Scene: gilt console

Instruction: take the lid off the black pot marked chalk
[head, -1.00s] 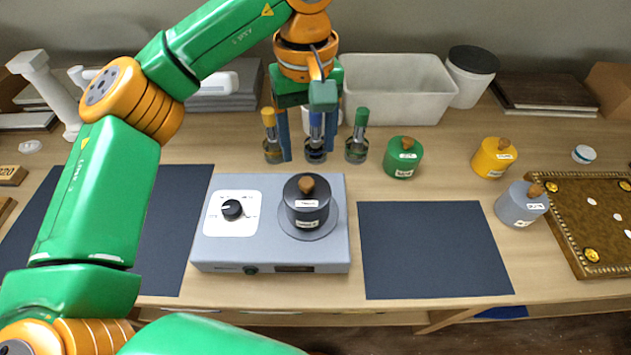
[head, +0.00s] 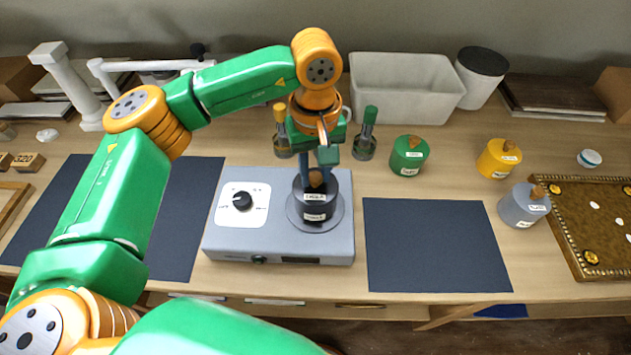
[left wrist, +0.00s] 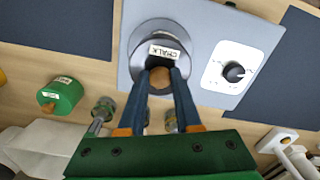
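The black pot (head: 314,219) stands upright on the grey hotplate (head: 235,244). Its lid is on and has a round brown wooden knob (head: 315,180). The label in the left wrist view reads CHALK (left wrist: 164,52). My left gripper (head: 317,172) points down over the pot. Its two blue fingers stand on either side of the knob and look shut on it. The knob also shows between the fingers in the left wrist view (left wrist: 160,73). The exact contact is partly hidden by the fingers. My right gripper is in neither view.
Small bottles (head: 364,145) stand close behind the pot. Green (head: 408,157), yellow (head: 498,160) and grey-blue (head: 522,207) lidded pots stand to the right. Dark mats (head: 435,245) lie clear on both sides of the hotplate. A white bin (head: 405,90) is behind.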

